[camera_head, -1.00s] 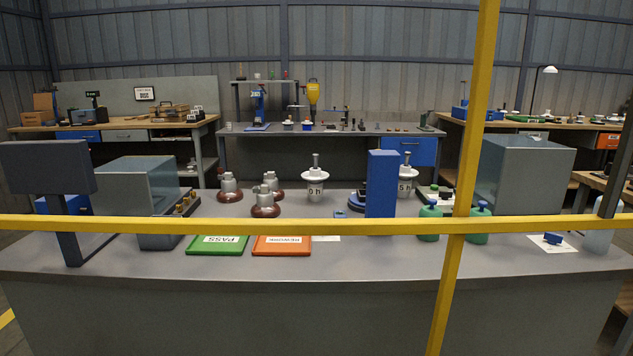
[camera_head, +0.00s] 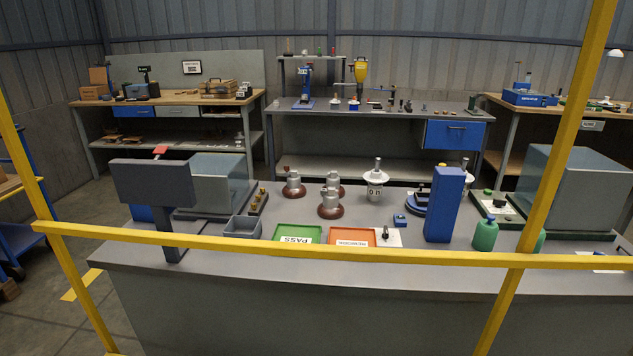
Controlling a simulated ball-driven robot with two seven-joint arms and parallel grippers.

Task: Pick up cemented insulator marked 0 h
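A white insulator (camera_head: 375,190) with a metal pin on top stands upright on the grey bench. The dark mark on its front is small and looks like "0 h". A second white insulator (camera_head: 463,182) stands to the right, partly hidden behind a tall blue box. Neither of my grippers shows in the head view.
A yellow rail (camera_head: 280,250) crosses in front of the grey bench (camera_head: 300,277). Nearby are a green PASS tray (camera_head: 298,228), an orange tray (camera_head: 351,231), the blue box (camera_head: 444,205) and a green bottle (camera_head: 485,236).

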